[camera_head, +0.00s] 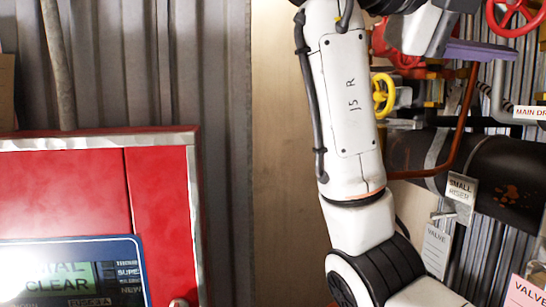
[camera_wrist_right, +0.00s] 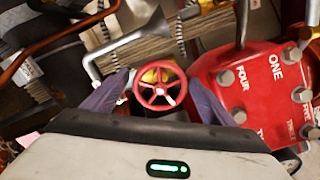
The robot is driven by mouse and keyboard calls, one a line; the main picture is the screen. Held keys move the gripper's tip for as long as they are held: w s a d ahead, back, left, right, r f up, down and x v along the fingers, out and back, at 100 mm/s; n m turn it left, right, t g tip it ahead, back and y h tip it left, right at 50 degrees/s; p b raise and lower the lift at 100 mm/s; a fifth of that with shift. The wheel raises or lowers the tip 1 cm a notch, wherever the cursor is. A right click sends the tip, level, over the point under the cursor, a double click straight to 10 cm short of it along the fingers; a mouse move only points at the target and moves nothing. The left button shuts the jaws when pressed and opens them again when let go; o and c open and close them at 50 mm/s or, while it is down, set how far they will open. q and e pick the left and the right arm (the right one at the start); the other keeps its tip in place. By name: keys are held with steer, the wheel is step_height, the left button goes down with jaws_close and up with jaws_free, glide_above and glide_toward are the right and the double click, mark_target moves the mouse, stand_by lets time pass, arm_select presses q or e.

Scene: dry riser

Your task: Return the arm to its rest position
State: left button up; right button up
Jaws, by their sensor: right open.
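My right arm (camera_head: 345,100), white and marked "J5 R", runs up the middle of the head view. My right gripper (camera_wrist_right: 160,82) is open, with a purple finger on each side of the wrist view. One purple finger also shows at the top right of the head view. A small red handwheel (camera_wrist_right: 160,88) appears between the fingers in the wrist view, with yellow behind it. No grip on it shows, and I cannot tell how far beyond the fingers it is. My left gripper is not in view.
A red cabinet (camera_head: 75,185) with a screen stands at left. At right are a dark pipe (camera_head: 450,165), a yellow handwheel (camera_head: 383,95), a red wheel (camera_head: 515,15) and hanging tags. A red numbered block (camera_wrist_right: 250,85) sits close to the right finger. A bare tan panel (camera_head: 285,200) lies between.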

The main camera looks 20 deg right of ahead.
steer(key=n, duration=0.7)
steer(key=shift+n, duration=0.3)
steer(key=n, duration=0.7)
steer(key=shift+n, duration=0.4)
